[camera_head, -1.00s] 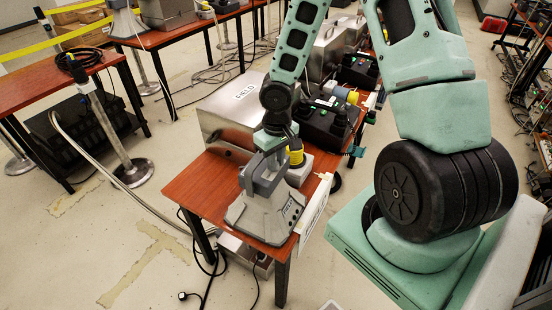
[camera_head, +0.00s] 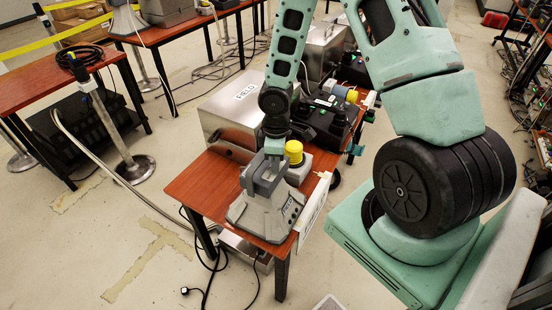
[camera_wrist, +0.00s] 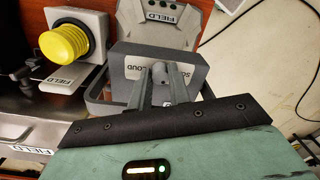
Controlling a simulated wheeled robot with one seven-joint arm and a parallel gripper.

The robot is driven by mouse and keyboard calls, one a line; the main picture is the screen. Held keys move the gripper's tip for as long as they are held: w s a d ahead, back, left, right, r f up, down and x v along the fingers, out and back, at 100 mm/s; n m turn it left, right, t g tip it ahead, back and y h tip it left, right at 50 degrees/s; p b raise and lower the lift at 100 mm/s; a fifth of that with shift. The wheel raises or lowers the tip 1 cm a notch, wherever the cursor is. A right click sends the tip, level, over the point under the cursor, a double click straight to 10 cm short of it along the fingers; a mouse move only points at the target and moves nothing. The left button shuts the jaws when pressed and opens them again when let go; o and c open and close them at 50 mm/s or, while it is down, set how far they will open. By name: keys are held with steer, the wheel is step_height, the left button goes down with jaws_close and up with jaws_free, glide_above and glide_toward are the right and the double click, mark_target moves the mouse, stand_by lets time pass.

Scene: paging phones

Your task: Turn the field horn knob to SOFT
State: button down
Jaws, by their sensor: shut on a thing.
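The field horn (camera_head: 266,215) is a grey unit with a wide flared front on the near end of the red-brown table. In the wrist view, its grey body (camera_wrist: 190,70) carries partly covered SOFT and LOUD lettering, and its flared part (camera_wrist: 160,18) bears a FIELD label. My gripper (camera_wrist: 160,78) is shut on the small grey knob (camera_wrist: 158,70) on that face. The fingers hide most of the knob, so its exact pointing is unclear. In the head view, my gripper (camera_head: 268,172) reaches down onto the horn from above.
A yellow-capped grey box (camera_head: 294,152) stands close behind the horn, and shows at left in the wrist view (camera_wrist: 62,43). A silver FIELD case (camera_head: 235,112) and black device (camera_head: 322,125) are behind. Cables hang by the table's front leg.

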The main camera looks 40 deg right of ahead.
steer(key=shift+n, duration=0.4)
steer(key=c, duration=1.6)
jaws_free()
step_height(320, 180, up, 17)
steer(key=p, duration=0.3)
steer(key=shift+w+d+r, duration=0.15)
steer(key=shift+r, duration=0.05)
